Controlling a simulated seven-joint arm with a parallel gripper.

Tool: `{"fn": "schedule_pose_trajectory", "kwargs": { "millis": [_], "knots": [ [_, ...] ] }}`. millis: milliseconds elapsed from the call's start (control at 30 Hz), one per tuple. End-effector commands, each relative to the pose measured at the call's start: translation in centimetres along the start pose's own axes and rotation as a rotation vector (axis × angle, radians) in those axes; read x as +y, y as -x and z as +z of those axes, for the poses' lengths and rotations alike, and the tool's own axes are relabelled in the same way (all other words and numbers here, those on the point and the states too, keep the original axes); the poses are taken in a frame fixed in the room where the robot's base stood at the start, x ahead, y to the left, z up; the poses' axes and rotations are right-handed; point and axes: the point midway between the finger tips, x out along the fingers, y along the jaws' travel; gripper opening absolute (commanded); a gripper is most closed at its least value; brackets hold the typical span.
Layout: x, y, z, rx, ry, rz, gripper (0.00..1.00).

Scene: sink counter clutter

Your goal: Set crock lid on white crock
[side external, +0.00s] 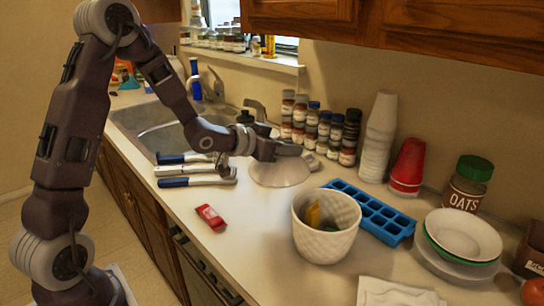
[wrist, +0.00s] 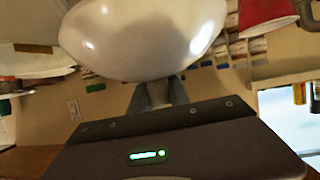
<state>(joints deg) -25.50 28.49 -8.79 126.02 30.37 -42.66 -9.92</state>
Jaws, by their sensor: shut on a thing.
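The crock lid is a pale, smooth dome (side external: 279,173) left of the white crock, near the spice jars. My gripper (side external: 291,150) is at its top and shut on it. In the wrist view the lid (wrist: 145,40) fills the upper middle, and my fingers (wrist: 160,92) meet it. The grip point itself is mostly hidden. I cannot tell whether the lid touches the counter. The white crock (side external: 322,241) stands upright with its mouth uncovered. Something yellow and something green show inside it.
A blue ice tray (side external: 370,211) lies just behind the crock. Bowls (side external: 462,234), an oats jar (side external: 467,184), a red cup (side external: 407,167) and stacked white cups (side external: 378,137) stand right. A red packet (side external: 211,217) lies left. The counter between packet and crock is clear.

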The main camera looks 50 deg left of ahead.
Motion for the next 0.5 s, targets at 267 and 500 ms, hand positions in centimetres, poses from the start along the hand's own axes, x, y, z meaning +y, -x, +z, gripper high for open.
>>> {"fn": "schedule_pose_trajectory", "kwargs": {
  "millis": [267, 500],
  "knots": [
    [13.0, 1.2, -4.2, 0.005, -0.088, 0.206, 0.00],
    [17.5, 2.4, -5.1, 0.002, -0.117, 0.275, 0.00]
  ]
}}
